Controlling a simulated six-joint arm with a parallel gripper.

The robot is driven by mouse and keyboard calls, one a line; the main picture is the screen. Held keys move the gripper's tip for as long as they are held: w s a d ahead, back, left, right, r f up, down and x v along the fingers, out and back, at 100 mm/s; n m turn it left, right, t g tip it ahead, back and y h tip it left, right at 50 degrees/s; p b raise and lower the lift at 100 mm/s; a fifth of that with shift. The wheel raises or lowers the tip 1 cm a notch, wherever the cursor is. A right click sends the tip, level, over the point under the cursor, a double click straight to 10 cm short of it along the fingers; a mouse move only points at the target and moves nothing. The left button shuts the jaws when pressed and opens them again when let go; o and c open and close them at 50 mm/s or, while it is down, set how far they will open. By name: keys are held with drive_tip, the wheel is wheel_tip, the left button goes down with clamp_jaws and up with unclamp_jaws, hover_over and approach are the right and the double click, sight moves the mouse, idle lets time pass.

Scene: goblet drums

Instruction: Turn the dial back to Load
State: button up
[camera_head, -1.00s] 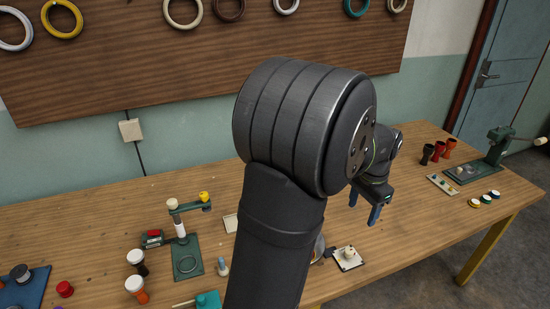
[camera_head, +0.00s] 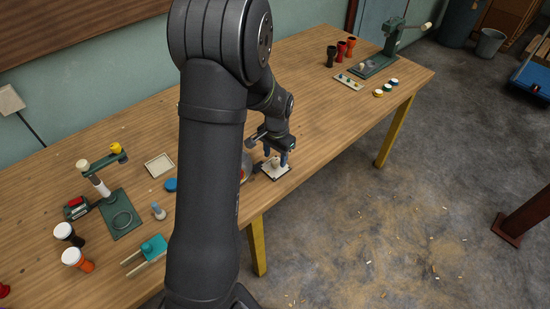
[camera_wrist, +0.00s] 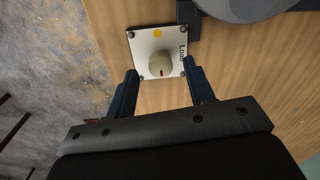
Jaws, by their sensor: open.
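The dial is a cream round knob (camera_wrist: 160,65) on a white square plate (camera_wrist: 143,43) with screws at its corners. The plate has an orange dot at its top and the word "Load" along its right side. A small dark red mark shows on the knob's lower part, toward my wrist, away from the word. In the head view the plate (camera_head: 266,174) lies at the table's front edge. My gripper (camera_head: 275,164) is open over it, pointing down. In the wrist view its blue fingers stand either side of the knob, with gaps visible.
A grey round part (camera_wrist: 238,8) stands close beside the plate. A green stand (camera_head: 121,215), drums (camera_head: 78,260) and a teal block (camera_head: 154,246) are on the table (camera_head: 225,110) to the left. A green press (camera_head: 375,66) is at the far right. Floor lies beyond the front edge.

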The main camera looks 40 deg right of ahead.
drive_tip(key=shift+f, duration=0.85)
drive_tip(key=shift+c, duration=0.2)
drive_tip(key=c, duration=1)
drive_tip(key=shift+o, duration=0.2)
